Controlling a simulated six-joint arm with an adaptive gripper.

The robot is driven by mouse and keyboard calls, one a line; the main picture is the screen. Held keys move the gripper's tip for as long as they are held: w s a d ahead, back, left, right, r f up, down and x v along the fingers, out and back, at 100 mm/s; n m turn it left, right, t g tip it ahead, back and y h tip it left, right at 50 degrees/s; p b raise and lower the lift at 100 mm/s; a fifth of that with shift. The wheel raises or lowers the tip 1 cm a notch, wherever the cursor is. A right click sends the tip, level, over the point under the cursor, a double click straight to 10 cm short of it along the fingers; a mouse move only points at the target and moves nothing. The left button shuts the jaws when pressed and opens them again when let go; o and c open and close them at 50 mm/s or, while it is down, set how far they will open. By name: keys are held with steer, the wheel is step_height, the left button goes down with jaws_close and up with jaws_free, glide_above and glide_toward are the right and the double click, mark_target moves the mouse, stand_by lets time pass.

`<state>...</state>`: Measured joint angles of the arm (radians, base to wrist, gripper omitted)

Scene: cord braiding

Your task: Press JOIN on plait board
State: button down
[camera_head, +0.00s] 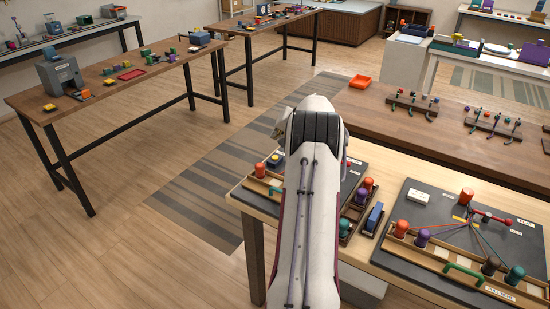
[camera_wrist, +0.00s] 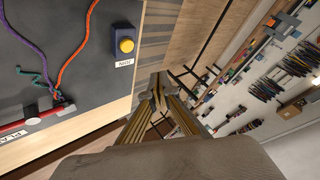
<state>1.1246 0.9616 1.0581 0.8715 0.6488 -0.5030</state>
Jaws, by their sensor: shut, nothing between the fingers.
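In the wrist view the dark plait board (camera_wrist: 30,110) fills the left side, with a label partly reading PLAIT. A yellow round button on a blue base (camera_wrist: 125,45) sits near its right edge, beside a white JOIN label. My gripper (camera_wrist: 158,88) is shut and empty. In the picture it lies below and right of the button, past the board's edge, apart from it. Purple and orange cords (camera_wrist: 75,45) and a green one meet at a red bar (camera_wrist: 25,123).
Knobs and a blue block (camera_head: 374,217) stand beside my arm. A brown table with hook racks (camera_head: 414,101) lies behind.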

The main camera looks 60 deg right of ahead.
mark_target(276, 158)
steer(key=shift+f, duration=3.2)
steer(key=shift+f, duration=1.05)
stand_by(0.7)
steer(key=shift+r, duration=1)
steer(key=shift+r, duration=0.15)
steer(key=shift+r, duration=2.4)
